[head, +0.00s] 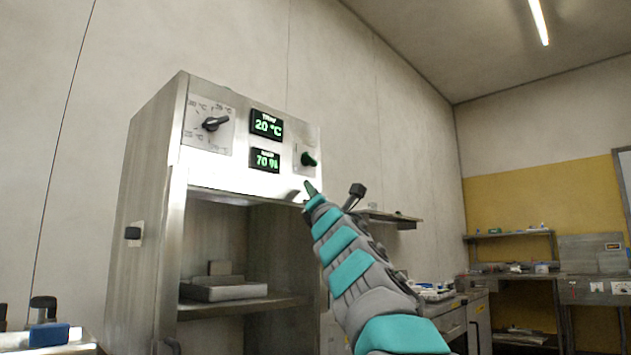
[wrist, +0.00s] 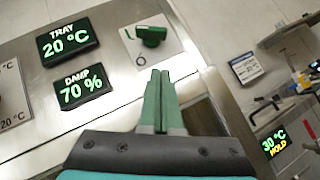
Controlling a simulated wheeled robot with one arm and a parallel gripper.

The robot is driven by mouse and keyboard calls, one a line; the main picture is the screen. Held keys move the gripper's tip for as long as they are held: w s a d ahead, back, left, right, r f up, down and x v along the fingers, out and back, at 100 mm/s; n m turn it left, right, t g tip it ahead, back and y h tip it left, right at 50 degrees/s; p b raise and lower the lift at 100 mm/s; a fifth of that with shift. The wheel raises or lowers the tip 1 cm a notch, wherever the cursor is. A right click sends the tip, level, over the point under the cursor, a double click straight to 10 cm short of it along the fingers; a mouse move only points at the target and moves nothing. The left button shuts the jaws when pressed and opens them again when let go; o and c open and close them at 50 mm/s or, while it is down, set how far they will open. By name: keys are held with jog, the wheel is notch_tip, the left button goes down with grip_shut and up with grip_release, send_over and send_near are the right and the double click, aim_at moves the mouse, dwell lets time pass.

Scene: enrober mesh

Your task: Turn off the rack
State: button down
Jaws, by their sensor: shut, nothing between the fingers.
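The rack (head: 175,180) is a tall steel cabinet with a control panel along its top front. A green knob (head: 308,159) sits on a pale plate at the panel's right end. It also shows in the wrist view (wrist: 151,36), with a small circle mark on the plate below it. Two lit displays, TRAY 20 °C (wrist: 67,42) and DAMP 70 % (wrist: 83,86), are left of the knob. My gripper (head: 310,187) is shut and empty. In the wrist view its green fingertips (wrist: 160,75) point at the knob from just below, seemingly apart from it.
A black-pointer temperature dial (head: 212,124) is at the panel's left. Below the panel is an open bay with a shelf (head: 240,307). Another display reading 30 °C HOLD (wrist: 274,143) is at right in the wrist view. Benches (head: 590,290) stand at the back right.

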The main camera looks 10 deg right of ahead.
aim_at(310, 166)
jog(key=r+p, duration=0.1)
jog(key=w+r+p, duration=0.1)
jog(key=r+p, duration=0.1)
jog(key=shift+w+d+r, duration=0.15)
jog(key=shift+w+d, duration=0.15)
jog(key=shift+w, duration=0.1)
jog(key=shift+w+d+r+p, duration=0.3)
jog(key=shift+d+r+p, duration=0.25)
jog(key=shift+p, duration=0.5)
